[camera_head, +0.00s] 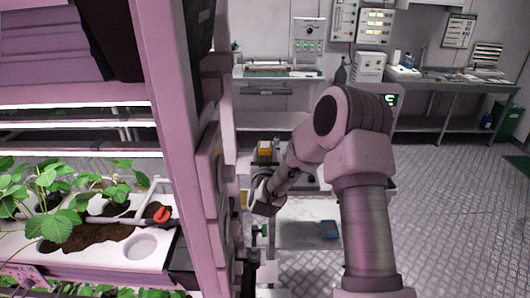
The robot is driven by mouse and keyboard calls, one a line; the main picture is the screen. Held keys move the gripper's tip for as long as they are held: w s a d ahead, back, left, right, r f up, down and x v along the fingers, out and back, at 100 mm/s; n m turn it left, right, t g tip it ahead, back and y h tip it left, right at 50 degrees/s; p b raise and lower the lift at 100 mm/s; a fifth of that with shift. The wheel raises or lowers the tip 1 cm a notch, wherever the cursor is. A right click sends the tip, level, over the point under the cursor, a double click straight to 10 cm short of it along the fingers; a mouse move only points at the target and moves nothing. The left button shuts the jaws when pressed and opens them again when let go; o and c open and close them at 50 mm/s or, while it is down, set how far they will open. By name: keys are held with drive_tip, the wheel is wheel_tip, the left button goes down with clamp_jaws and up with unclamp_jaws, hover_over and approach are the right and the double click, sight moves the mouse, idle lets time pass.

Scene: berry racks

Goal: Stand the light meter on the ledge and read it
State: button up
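My arm reaches from the lower right up to an elbow and down to the left. My gripper (262,204) is at its far end, beside the rack's pink upright. Its fingers are too small and partly hidden, so I cannot tell whether it is open or shut. A yellow object (265,149) sits on a dark base just beyond the gripper; I cannot tell whether it is the light meter. No light meter can be made out for certain. The pale rack shelf front (100,254) at lower left may be the ledge; it has a round empty hole.
Strawberry plants (62,200) grow in the rack at left, near a red-tipped tool or fitting (162,214). The pink upright (165,110) stands close to my arm. A cart (308,236) is below the gripper. Benches line the back wall. The metal floor (455,210) at right is clear.

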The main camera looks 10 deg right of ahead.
drive_tip(key=o, duration=0.5)
drive_tip(key=shift+c, duration=0.2)
drive_tip(key=shift+r, duration=0.1)
